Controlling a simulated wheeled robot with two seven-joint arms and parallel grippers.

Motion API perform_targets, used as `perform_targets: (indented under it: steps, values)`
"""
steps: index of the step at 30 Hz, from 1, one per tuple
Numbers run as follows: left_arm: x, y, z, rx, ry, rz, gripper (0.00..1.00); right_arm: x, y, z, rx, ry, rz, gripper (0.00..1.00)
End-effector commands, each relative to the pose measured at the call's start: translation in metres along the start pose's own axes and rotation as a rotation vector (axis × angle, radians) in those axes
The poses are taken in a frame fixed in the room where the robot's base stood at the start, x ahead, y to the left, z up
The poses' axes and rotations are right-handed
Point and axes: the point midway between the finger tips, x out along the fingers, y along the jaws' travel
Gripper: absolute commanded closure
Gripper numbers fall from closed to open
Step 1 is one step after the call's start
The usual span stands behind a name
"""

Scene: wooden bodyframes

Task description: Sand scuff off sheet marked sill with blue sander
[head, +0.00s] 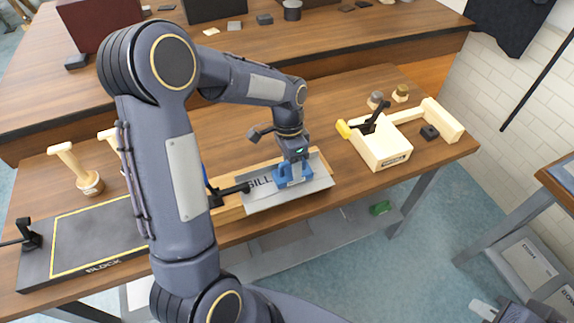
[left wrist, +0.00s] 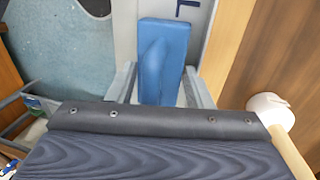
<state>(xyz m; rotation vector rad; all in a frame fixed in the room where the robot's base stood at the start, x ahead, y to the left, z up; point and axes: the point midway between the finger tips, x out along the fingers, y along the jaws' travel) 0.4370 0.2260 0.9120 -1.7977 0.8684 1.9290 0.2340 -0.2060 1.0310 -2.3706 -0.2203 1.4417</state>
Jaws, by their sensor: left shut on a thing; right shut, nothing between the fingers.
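A grey sheet marked SILL (head: 262,198) lies on a wooden board near the front edge of the workbench. My left gripper (head: 293,172) is shut on the blue sander (head: 281,183) from above. The sander is on or just over the sheet, right of the lettering; I cannot tell if it touches. In the left wrist view the sander (left wrist: 160,60) sits between the two fingers, beside part of the lettering. No scuff can be made out; the sander and gripper hide part of the sheet. My right gripper (head: 484,309) is shut and empty at the lower right, away from the bench.
A black toggle clamp (head: 230,193) stands at the sheet's left end. A dark mat marked BLOCK (head: 95,240) with a yellow outline lies at the left, partly behind my left arm. A wooden fixture (head: 382,148) stands at the right. Wooden-handled tools (head: 88,182) stand at the left back.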

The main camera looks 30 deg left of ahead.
Motion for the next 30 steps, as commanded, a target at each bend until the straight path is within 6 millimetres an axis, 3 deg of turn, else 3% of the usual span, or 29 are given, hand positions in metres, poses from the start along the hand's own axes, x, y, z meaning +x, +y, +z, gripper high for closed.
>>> perform_targets:
  steps: [30]
  values:
    - [0.002, 0.000, -0.069, 0.001, -0.001, 0.001, 0.72, -0.010, -0.004, -0.005, 0.000, 0.000, 0.000, 1.00]
